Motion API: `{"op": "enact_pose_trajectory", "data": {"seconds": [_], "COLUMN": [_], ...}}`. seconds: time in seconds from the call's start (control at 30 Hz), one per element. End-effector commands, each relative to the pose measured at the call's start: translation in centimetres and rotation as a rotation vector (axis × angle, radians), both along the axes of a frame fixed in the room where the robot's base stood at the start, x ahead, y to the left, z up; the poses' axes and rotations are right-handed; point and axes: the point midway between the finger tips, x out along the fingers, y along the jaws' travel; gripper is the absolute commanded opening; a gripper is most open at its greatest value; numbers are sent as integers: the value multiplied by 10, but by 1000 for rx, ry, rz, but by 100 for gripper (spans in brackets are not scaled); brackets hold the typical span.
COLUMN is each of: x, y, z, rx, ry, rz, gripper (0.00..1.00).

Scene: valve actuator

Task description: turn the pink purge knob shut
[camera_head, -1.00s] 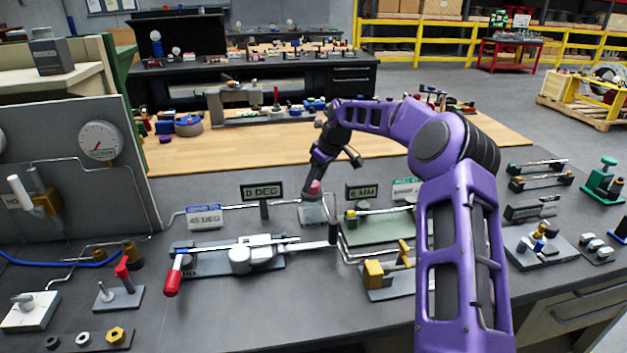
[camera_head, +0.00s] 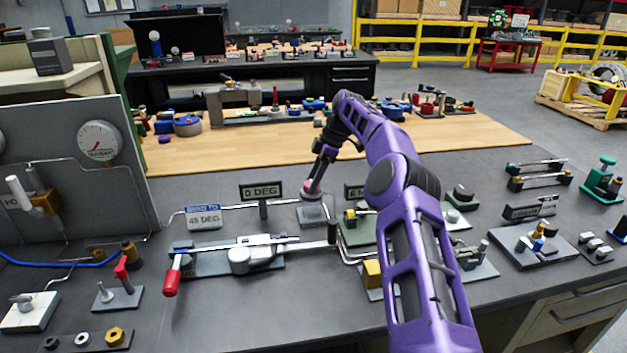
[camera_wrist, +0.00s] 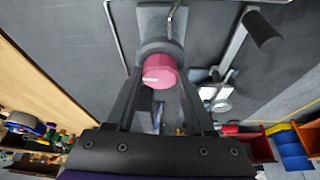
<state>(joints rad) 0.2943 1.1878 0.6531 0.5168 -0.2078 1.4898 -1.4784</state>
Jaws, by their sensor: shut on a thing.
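The pink purge knob (camera_wrist: 160,71) shows in the wrist view between my two dark fingers, with a short white mark on its face. It sits on a grey round body fixed to a grey base plate (camera_head: 312,216). In the head view the pink knob (camera_head: 312,188) is small and partly hidden by my gripper (camera_head: 314,182). My gripper also shows in the wrist view (camera_wrist: 159,80), shut on the knob with a finger on each side. My gripper comes down at a tilt, its upper end leaning right in the head view.
A "0 DEG" display (camera_head: 261,191) and a blue-and-white sign (camera_head: 203,216) stand left of the knob. A lever fixture with a red handle (camera_head: 172,281) lies in front. A green-based fixture (camera_head: 357,231) stands close on the right, partly behind my arm.

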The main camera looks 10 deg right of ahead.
Motion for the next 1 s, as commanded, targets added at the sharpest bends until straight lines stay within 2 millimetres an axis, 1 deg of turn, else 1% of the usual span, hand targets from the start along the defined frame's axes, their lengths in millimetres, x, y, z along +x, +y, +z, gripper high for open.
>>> {"op": "enact_pose_trajectory", "data": {"seconds": [0.4, 0.97, 1.0], "x": [1, 1, 1], "y": [0, 0, 0], "z": [0, 1, 0], "rx": [0, -1, -1], "ry": [-1, -1, -1], "rz": [73, 83, 83], "gripper": [0, 0, 61]}}
